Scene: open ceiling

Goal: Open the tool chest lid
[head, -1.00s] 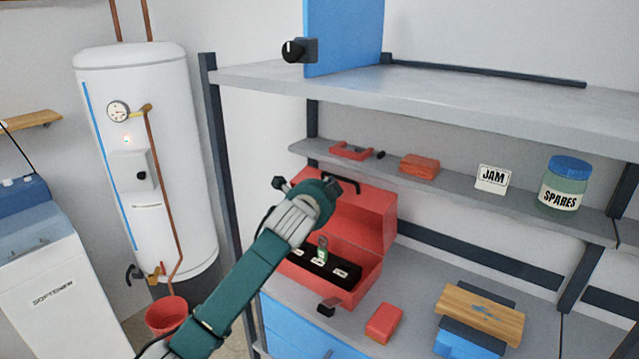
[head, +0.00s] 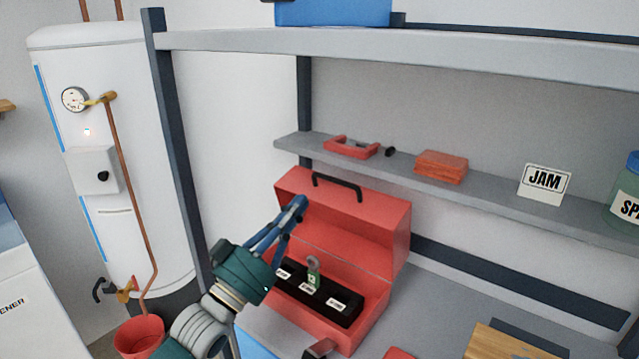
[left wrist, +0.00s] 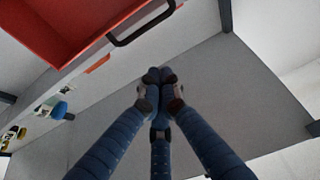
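The red tool chest (head: 345,325) stands on the workbench. Its lid (head: 365,225) stands raised and leans back, with the black handle (head: 337,187) on top. Inside is a black insert with labels and a green-tagged item (head: 313,278). My left gripper (head: 296,204) is in front of the lid at its left, empty, its blue fingers pointing up and right. In the left wrist view the fingertips (left wrist: 160,76) meet, and the lid and handle show at the top, apart from them. My right gripper is not in view.
The shelf above holds a red clamp-like tool (head: 350,147), a red brick-like block (head: 441,167), a JAM sign (head: 544,181) and a jar (head: 630,190). A shelf post (head: 178,150) and white boiler (head: 110,180) stand at left. A wooden block (head: 505,343) lies at front right.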

